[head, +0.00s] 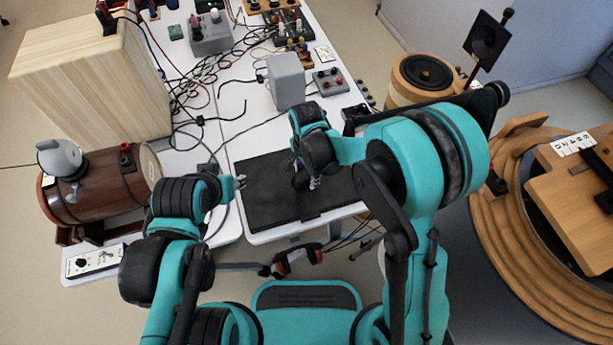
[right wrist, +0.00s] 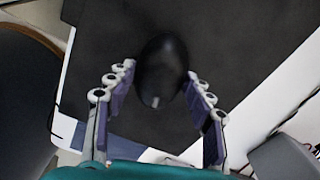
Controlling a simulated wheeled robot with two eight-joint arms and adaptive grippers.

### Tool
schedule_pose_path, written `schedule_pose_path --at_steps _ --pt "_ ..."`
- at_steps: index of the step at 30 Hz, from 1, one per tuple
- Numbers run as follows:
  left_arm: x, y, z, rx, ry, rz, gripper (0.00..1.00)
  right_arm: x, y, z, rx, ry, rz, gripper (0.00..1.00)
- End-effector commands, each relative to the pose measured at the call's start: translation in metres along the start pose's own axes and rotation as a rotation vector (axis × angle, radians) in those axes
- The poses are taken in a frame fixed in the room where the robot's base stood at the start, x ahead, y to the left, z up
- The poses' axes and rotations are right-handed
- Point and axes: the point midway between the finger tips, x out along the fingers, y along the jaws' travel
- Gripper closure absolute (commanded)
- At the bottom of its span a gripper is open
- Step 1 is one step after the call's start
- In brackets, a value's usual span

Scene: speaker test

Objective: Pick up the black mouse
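The black mouse (right wrist: 162,68) is a dark rounded shape on the black mat (right wrist: 235,35) in the right wrist view, with a small light spot at its near end. My right gripper (right wrist: 160,75) is open, with one finger on each side of the mouse. I cannot tell whether the fingers touch it. In the head view my right gripper (head: 315,183) is over the black mat (head: 265,212), and the mouse is hard to make out against the mat and my arm. My left gripper (head: 240,182) is at the mat's left edge; its fingers are too small to read.
A grey box (head: 287,82) and a small grey unit with red knobs (head: 330,81) stand behind the mat. Cables run across the table at the back left. A brown cylinder (head: 105,186) and a wooden box (head: 92,85) stand at the left.

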Motion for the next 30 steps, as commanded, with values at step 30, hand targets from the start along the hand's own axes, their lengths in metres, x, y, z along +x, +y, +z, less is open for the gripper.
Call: schedule_pose_path --at_steps 30 --pt "-0.03 0.0 -0.022 0.0 0.0 0.0 0.6 -0.069 0.014 0.04 -0.006 0.0 0.0 0.93"
